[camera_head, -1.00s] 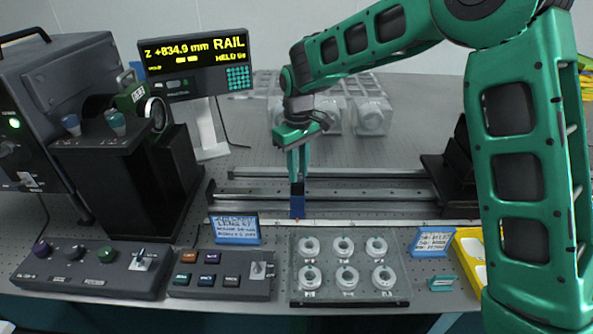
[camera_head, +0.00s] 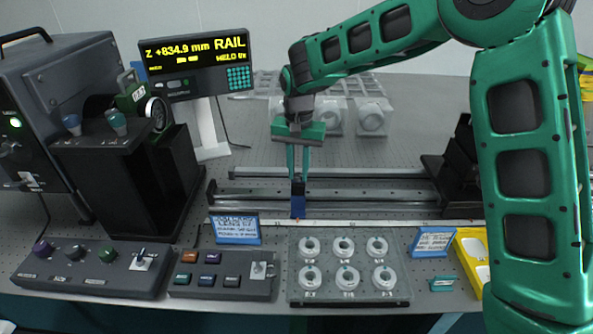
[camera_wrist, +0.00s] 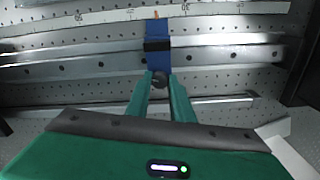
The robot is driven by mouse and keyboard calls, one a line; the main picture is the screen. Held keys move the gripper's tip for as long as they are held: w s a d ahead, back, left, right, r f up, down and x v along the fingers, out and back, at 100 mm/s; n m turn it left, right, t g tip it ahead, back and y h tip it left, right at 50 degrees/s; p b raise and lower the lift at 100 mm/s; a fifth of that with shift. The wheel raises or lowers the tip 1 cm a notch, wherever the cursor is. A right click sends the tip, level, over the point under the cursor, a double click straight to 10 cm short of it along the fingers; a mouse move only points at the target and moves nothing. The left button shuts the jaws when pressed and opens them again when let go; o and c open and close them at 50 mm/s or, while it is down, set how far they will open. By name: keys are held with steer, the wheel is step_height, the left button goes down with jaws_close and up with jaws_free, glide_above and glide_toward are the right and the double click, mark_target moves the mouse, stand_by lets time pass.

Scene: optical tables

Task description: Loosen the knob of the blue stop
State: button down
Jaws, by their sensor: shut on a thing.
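The blue stop (camera_head: 298,208) sits on the rail (camera_head: 350,198) near the middle of the head view. It also shows in the wrist view (camera_wrist: 158,30), with a black band across it. Its dark round knob (camera_wrist: 159,79) lies between the fingertips in the wrist view. My gripper (camera_head: 298,178) points down at the back side of the stop, and its two green fingers (camera_wrist: 160,88) are closed on the knob. The fingers hide part of the knob's sides.
A second rail (camera_head: 330,174) runs behind. A dark block (camera_head: 455,165) stands at the right end, a black housing (camera_head: 130,180) at left. A tray of ring-shaped parts (camera_head: 348,268), two blue-framed cards and button boxes lie in front. The display (camera_head: 195,62) reads Z +834.9 mm.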

mark_target(298, 174)
steer(key=m, duration=0.3)
steer(key=shift+w+r+m, duration=0.1)
steer(key=shift+w+m, duration=0.15)
steer(key=shift+m, duration=1.95)
steer(key=c, duration=1.6)
jaws_free()
steer(key=shift+s, duration=0.1)
steer(key=shift+o, duration=0.2)
step_height(298, 174, up, 11)
steer(key=shift+f, duration=0.2)
